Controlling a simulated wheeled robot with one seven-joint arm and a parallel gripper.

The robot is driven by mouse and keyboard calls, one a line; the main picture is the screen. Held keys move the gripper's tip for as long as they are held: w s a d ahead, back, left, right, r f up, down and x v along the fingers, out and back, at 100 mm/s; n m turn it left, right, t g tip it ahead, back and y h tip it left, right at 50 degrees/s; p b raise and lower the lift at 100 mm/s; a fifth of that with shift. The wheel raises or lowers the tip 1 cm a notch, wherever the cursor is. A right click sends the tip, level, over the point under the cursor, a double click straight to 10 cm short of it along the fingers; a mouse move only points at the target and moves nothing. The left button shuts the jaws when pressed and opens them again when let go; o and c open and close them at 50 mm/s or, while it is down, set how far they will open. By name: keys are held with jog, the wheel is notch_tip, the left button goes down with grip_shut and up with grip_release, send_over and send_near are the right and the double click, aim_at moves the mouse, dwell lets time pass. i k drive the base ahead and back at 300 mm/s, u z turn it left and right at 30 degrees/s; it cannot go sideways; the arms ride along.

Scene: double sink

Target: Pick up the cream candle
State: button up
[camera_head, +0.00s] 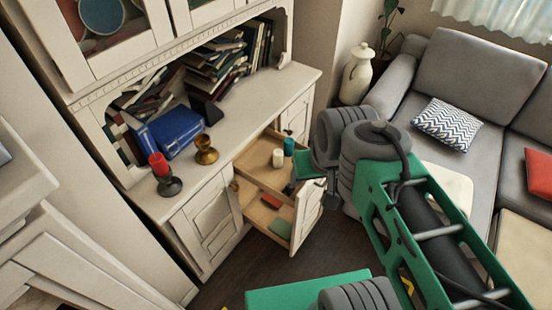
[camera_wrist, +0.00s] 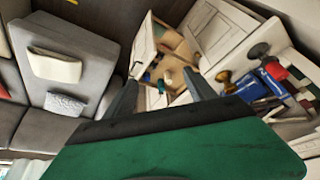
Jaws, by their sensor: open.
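The cream candle (camera_head: 278,158) is a small pale cylinder standing upright on the upper shelf of an open cabinet compartment (camera_head: 257,176). My gripper (camera_head: 292,187) is at the right of this compartment in the head view, apart from the candle. In the wrist view my gripper (camera_wrist: 161,77) shows two dark fingers spread wide with nothing between them. The open compartment (camera_wrist: 185,48) lies beyond the fingertips. The candle is too small there to tell for sure.
A teal item (camera_head: 289,146) stands close behind the candle. A red item (camera_head: 271,201) and a green item (camera_head: 280,228) lie on the lower shelf. A red candle in a dark holder (camera_head: 168,182) and a brass goblet (camera_head: 206,150) stand on the cabinet top. A grey sofa (camera_head: 459,75) is at right.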

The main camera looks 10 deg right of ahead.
aim_at(278, 154)
jog(key=z, duration=0.5)
jog(key=i, duration=0.3)
jog(key=u, duration=2.35)
jog(key=i, duration=0.5)
jog(key=z, duration=0.05)
